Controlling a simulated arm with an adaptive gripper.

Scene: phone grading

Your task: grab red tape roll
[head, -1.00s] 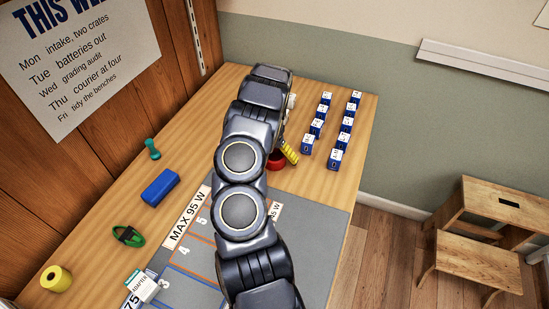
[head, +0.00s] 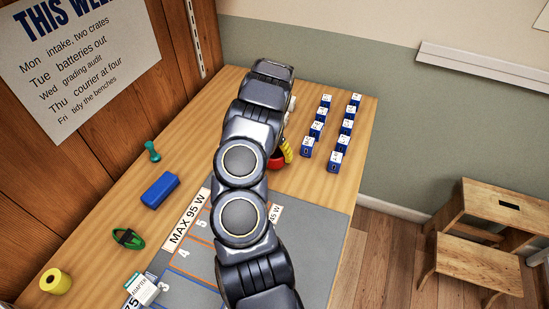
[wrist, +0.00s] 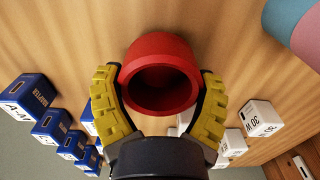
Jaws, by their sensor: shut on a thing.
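The red tape roll (wrist: 160,47) shows in the wrist view between the two yellow-padded fingers of my gripper (wrist: 160,85). The fingers touch it on both sides, so my gripper is shut on the roll. Its open hole faces the wrist camera. In the head view, the red tape roll (head: 275,161) is partly hidden behind my arm, with a yellow finger of my gripper (head: 286,150) beside it. I cannot tell whether the roll still touches the wooden table.
Several blue-and-white adapter boxes (head: 335,161) stand in two rows to the right of my gripper. A blue block (head: 160,190), a green item (head: 129,238) and a yellow roll (head: 56,281) lie on the left. A grey mat (head: 316,245) covers the near table.

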